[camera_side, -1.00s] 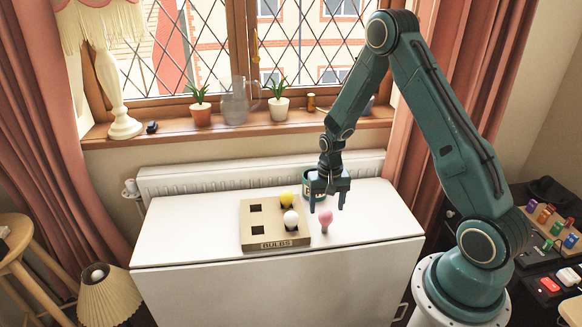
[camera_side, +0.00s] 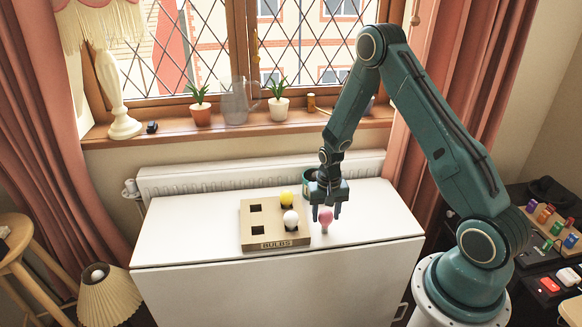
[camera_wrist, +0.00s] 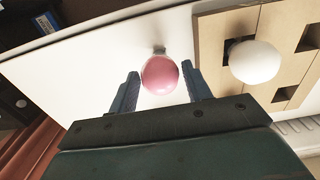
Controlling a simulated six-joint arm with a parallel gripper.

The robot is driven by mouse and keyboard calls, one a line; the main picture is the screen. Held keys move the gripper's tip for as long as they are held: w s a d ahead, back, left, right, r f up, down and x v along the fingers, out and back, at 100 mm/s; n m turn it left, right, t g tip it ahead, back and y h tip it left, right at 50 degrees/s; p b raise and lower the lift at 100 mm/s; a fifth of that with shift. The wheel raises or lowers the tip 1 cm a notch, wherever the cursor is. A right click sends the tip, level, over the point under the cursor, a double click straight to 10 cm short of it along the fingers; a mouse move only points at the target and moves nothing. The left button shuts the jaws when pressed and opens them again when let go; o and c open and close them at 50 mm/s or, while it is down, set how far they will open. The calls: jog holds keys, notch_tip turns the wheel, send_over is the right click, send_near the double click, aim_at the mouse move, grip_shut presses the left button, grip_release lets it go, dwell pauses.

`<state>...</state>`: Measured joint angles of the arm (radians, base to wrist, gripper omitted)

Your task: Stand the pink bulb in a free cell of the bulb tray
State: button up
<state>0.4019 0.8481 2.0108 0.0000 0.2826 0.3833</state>
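The pink bulb (camera_side: 326,216) stands on the white table just right of the bulb tray, its round glass up and its base down. My gripper (camera_side: 325,212) is open around the top of the bulb. In the wrist view the pink bulb (camera_wrist: 160,75) sits between my two open fingers (camera_wrist: 162,90), with a gap on either side. The bulb tray (camera_side: 262,240) is a tan block marked BULBS. A yellow bulb (camera_side: 286,198) and a white bulb (camera_side: 290,218) stand in its right-hand cells. The two left-hand cells are empty.
The white table (camera_side: 185,235) is clear left of the tray. A dark green container (camera_side: 308,179) stands behind my gripper, partly hidden. A radiator (camera_side: 225,175) runs behind the table, below a sill with potted plants. The white bulb stands close to my gripper's left.

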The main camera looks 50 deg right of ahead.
jog(key=c, duration=0.5)
jog(key=shift+r, duration=0.1)
jog(key=shift+r, duration=4.9)
jog(key=shift+r, duration=0.1)
